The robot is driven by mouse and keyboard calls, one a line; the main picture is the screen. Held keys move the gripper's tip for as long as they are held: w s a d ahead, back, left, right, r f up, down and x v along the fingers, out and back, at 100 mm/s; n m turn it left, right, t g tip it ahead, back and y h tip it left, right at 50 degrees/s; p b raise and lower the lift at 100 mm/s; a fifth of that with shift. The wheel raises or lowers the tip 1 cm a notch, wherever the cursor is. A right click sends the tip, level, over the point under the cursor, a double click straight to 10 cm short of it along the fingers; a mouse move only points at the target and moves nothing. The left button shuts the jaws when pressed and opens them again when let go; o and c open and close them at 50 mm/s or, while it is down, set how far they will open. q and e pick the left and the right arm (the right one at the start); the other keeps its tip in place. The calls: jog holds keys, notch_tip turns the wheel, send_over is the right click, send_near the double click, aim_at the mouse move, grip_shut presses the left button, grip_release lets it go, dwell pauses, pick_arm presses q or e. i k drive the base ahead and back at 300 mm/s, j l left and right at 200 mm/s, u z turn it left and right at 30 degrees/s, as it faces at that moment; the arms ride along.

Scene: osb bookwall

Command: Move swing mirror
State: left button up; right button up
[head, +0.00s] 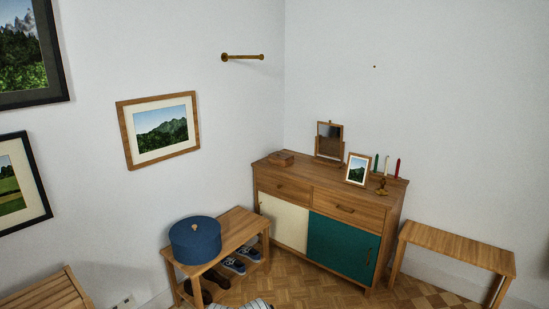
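The swing mirror (329,141) stands upright on top of a wooden sideboard (284,167), towards its back. It has a wooden frame with side posts and a dark, reflective glass. A small framed mountain picture (357,169) stands to its right and a little in front of it. Neither of my grippers is in view, and nothing is touching the mirror.
A bench (236,230) with a blue round box (194,240) stands front left of the sideboard. A wooden side table (460,246) stands right. Parquet floor shows in front.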

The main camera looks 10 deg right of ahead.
aim_at(329, 136)
jog(key=i+l+u, duration=0.1)
jog(key=i+l, duration=0.65)
jog(key=i+l+u, duration=0.1)
jog(key=i+l, duration=0.75)
jog(key=i+l+u, duration=0.1)
jog(key=i+l, duration=0.8)
jog(key=i+l+u, duration=0.1)
jog(key=i+l, duration=0.7)
jog(key=l, duration=0.15)
